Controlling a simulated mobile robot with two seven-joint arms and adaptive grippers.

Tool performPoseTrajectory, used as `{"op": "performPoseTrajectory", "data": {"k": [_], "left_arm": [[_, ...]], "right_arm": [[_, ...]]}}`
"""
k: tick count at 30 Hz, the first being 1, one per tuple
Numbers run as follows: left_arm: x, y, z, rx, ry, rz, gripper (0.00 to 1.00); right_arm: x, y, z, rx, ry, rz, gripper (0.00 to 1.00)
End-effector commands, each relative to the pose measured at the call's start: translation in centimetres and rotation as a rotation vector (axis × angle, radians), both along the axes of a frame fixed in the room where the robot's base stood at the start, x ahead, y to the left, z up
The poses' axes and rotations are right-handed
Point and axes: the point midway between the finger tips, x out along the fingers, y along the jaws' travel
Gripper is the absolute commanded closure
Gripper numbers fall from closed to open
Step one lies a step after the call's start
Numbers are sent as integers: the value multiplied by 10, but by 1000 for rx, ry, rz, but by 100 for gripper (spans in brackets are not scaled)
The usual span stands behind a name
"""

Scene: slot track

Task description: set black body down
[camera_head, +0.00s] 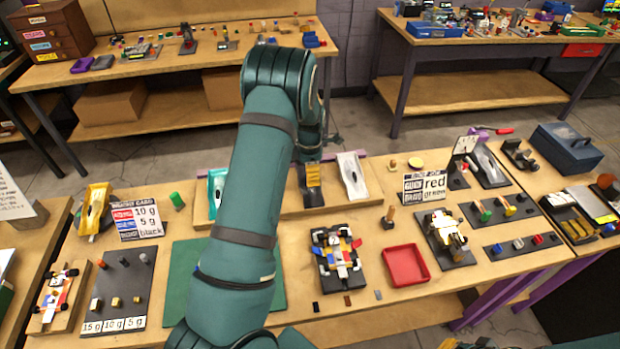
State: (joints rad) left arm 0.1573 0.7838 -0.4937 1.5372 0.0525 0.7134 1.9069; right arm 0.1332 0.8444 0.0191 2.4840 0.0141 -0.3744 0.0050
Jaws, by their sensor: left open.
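My left arm reaches up across the middle, and its gripper (311,160) is open, pointing down over the wooden rack (270,206). A dark body (309,196) with a yellow patch shows directly below the gripper on the rack, partly hidden. I cannot tell whether the fingers touch it. A teal body (216,190) stands to its left, partly behind my arm, and a white body (352,176) stands to its right. My right gripper is not in view.
A green mat (182,275) lies partly under my arm. A yellow body (93,210) stands at left.

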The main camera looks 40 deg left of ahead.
Motion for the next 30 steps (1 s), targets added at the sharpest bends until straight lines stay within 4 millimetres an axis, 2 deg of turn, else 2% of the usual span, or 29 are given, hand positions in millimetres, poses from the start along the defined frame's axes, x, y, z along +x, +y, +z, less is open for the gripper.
{"op": "performPoseTrajectory", "data": {"k": [1,6,12,18,30], "left_arm": [[1,-1,14,2,-6,-1,21],[1,0,48,0,-4,-1,21],[0,0,76,-1,-2,-1,21],[0,0,85,0,0,-1,21],[0,0,85,0,0,0,21]], "right_arm": [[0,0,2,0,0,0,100],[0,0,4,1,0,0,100],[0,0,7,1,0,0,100],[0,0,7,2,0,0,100],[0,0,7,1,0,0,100]]}}
